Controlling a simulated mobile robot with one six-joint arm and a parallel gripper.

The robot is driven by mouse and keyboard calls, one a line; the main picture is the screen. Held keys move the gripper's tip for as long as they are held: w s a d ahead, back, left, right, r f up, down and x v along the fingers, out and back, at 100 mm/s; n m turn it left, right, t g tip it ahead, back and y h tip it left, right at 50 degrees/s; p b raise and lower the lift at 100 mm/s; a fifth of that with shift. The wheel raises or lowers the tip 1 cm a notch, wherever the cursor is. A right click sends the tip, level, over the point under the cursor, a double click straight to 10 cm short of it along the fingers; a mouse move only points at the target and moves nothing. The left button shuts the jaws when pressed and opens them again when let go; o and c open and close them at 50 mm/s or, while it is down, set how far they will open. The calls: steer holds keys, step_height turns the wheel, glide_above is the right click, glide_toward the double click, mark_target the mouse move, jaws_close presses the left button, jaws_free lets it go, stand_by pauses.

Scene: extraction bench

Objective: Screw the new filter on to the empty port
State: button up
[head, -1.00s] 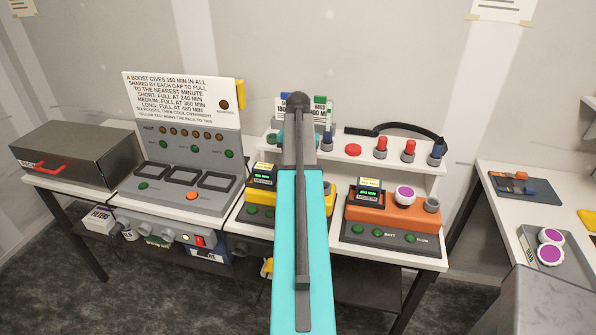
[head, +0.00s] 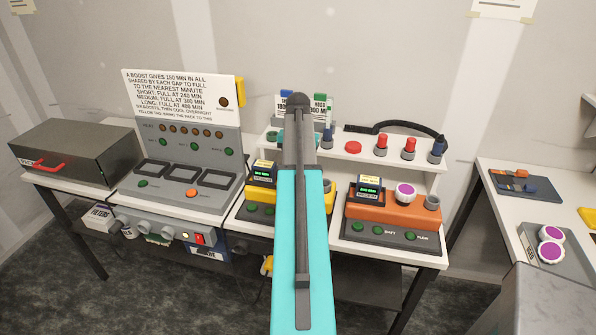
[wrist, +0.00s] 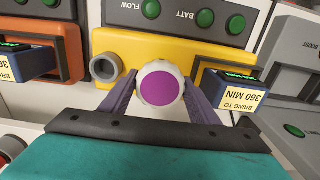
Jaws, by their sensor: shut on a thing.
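In the wrist view my gripper (wrist: 157,98) is shut on a white round filter with a purple face (wrist: 158,88). The filter is at the front of the yellow unit (wrist: 195,52); what lies behind it is hidden, so I cannot tell whether it touches a port. A bare grey round socket (wrist: 105,67) shows on the yellow unit, just left of the filter. In the head view my arm hides my gripper and much of the yellow unit (head: 262,196).
The orange unit (head: 390,212) bears a purple-faced filter (head: 405,193) and a grey socket (head: 432,203). Two purple-faced filters (head: 551,242) lie in a grey tray at right. The grey boost charger (head: 190,175) stands left. A shelf with red and blue knobs (head: 381,143) is behind.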

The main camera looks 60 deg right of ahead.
steer(key=shift+f, duration=0.7)
stand_by(0.4)
steer(key=m+p, duration=0.1)
steer(key=m, duration=0.3)
steer(key=shift+m, duration=0.4)
steer(key=shift+m+p, duration=0.45)
steer(key=shift+m, duration=1.75)
steer(key=o, duration=1.4)
steer(key=shift+c, duration=0.2)
steer(key=shift+r, duration=0.15)
